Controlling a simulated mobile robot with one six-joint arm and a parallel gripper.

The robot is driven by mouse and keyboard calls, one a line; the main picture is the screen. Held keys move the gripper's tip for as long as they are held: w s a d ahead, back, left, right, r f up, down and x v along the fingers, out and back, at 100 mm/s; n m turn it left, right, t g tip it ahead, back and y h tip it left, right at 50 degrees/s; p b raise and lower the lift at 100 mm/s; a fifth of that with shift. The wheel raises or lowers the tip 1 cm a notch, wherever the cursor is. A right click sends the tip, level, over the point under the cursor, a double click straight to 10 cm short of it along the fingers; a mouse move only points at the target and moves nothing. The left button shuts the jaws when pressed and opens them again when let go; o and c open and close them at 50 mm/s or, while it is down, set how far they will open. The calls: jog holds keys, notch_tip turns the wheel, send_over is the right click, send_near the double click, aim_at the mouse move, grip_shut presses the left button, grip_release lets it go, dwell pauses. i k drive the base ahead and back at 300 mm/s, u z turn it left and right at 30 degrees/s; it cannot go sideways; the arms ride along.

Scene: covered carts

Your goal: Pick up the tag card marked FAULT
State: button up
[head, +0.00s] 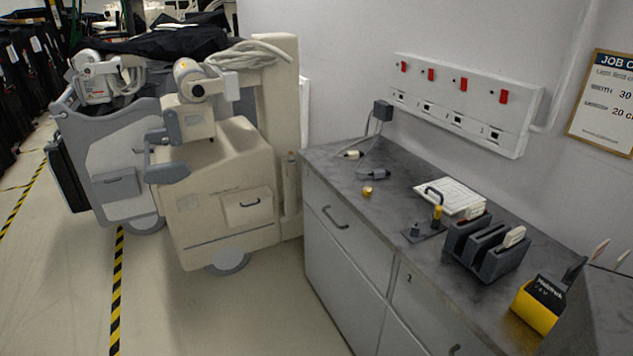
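No lettering reading FAULT is legible, so I cannot tell which card is the FAULT one. A dark grey slotted rack (487,254) stands on the counter at the right in the head view. A pale card (514,237) stands upright in its right part. Another pale card (472,214) with a reddish mark shows at the rack's back left; I cannot tell whether it is in the rack. My gripper is not in view.
The grey counter (405,212) runs along the wall. On it are a white board (450,194), a small stand (424,232), a brass piece (367,191), cables and a yellow-black box (540,303). Beige wheeled machines (225,195) stand left. The floor before the counter is clear.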

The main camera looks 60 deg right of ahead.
aim_at(599, 251)
jog(key=z, duration=0.25)
jog(key=i, duration=0.3)
jog(key=u, duration=0.8)
jog(key=k, duration=0.1)
jog(key=z, duration=2.8)
jog(key=k, duration=0.25)
jog(key=z, duration=1.8)
